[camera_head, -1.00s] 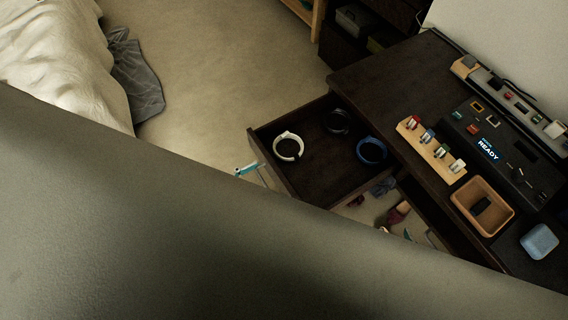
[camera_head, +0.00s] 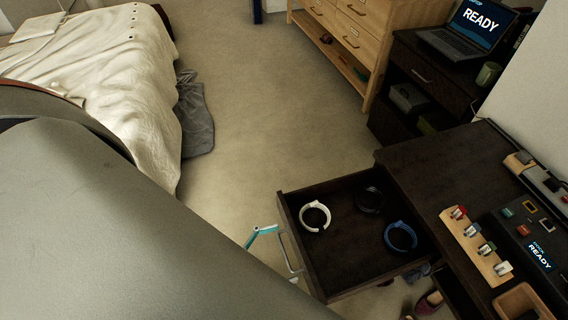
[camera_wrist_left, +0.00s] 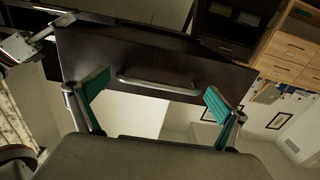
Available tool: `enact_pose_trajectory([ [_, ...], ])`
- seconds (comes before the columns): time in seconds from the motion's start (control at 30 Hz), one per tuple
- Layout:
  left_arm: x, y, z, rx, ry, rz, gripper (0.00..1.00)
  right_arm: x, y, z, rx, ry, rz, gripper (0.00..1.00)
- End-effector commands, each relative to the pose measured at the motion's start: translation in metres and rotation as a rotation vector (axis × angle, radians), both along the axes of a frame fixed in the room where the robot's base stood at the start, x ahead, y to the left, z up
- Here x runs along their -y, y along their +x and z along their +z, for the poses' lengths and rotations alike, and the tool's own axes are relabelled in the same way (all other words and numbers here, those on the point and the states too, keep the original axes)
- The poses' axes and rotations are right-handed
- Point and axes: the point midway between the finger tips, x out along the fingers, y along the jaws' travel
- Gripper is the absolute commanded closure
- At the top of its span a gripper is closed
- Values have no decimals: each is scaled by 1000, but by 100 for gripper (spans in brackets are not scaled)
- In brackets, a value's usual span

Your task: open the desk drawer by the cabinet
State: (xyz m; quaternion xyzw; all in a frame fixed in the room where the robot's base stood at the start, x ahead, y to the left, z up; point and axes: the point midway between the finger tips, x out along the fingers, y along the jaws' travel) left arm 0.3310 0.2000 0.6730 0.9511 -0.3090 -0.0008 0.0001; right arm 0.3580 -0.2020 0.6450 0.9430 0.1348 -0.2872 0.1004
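The desk drawer (camera_head: 345,280) is pulled out from the dark desk (camera_head: 440,165). Its bar handle (camera_head: 287,252) is on the drawer front, which faces left in the head view. My left gripper (camera_head: 264,233) is mostly hidden behind my own grey arm; a teal fingertip shows beside the handle. In the left wrist view its two teal fingers are spread wide (camera_wrist_left: 158,81), with the drawer front (camera_wrist_left: 220,75) and handle (camera_wrist_left: 150,86) beyond and between them. The fingers are apart, not closed on the handle.
The drawer holds a white ring-shaped item (camera_head: 314,216), a black one (camera_head: 369,199) and a blue one (camera_head: 400,237). A dark cabinet (camera_head: 430,75) with a laptop (camera_head: 470,28) stands behind, beside a wooden dresser (camera_head: 350,40). Open floor (camera_head: 260,120) lies between bed (camera_head: 100,60) and desk.

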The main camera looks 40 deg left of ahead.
Motion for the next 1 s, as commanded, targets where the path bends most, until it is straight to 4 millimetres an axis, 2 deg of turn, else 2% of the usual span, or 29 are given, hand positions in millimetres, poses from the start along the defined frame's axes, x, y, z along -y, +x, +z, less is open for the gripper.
enact_pose_trajectory([
  [0.17, -3, -4, 0, -1, 1, 0, 0, 1, 1, 2, 4, -2, 1, 60],
  [0.27, -10, -14, 0, -2, 1, 0, 0, 0, 1, 2, 3, -1, 1, 60],
  [0.7, -59, -82, 0, -3, 1, -1, 0, 0, 1, 2, 4, 1, 0, 60],
  [1.0, -71, -97, 0, -1, 1, 0, 0, 0, 1, 2, 4, 1, 0, 60],
])
